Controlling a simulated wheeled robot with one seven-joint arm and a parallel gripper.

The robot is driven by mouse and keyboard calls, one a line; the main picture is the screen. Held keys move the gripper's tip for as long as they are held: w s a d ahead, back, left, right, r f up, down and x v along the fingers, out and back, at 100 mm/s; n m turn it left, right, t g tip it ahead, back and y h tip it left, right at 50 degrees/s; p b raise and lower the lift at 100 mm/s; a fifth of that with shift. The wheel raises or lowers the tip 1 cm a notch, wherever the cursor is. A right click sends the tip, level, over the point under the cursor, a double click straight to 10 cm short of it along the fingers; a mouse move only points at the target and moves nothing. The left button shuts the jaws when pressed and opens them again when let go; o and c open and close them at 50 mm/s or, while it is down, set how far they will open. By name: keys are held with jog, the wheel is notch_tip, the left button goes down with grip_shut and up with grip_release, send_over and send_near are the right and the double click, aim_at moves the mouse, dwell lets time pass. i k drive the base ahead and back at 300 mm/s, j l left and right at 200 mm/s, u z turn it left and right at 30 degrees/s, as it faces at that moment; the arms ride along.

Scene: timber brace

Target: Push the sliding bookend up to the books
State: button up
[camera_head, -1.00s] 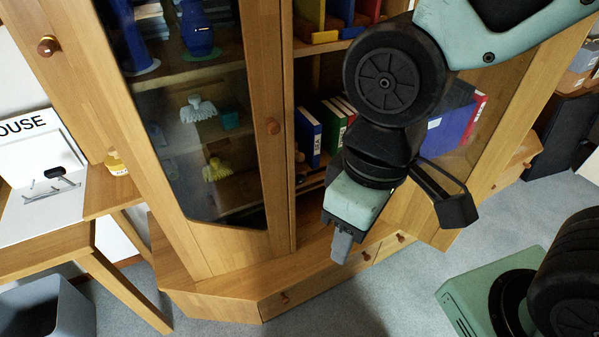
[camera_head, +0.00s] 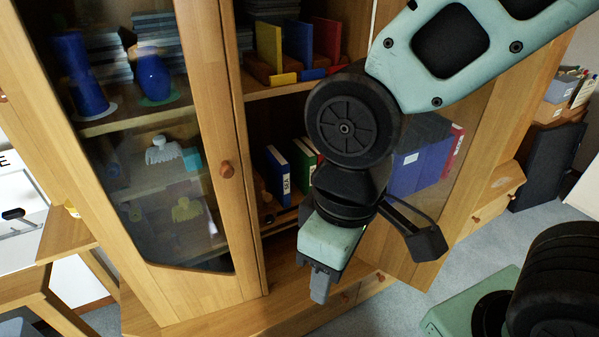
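Upright books stand in the open middle of the wooden cabinet. On the lower shelf are a blue book (camera_head: 277,175) and a green book (camera_head: 303,164), partly hidden by my arm.
A closed glass door (camera_head: 150,150) with a round knob (camera_head: 227,169) covers the left side. At the right, blue binders (camera_head: 420,168) show through a glass panel. A wooden ledge (camera_head: 225,318) juts out below. Grey carpet (camera_head: 490,238) is clear at the right.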

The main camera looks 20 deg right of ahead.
aim_at(258, 191)
jog(key=l+u, duration=0.2)
jog(key=l, duration=0.4)
jog(key=l+u, duration=0.15)
jog(key=l, duration=0.45)
jog(key=k+l+u, duration=0.2)
jog(key=l, duration=0.4)
jog(key=l+u, duration=0.15)
jog(key=l, duration=0.45)
jog(key=k, duration=0.05)
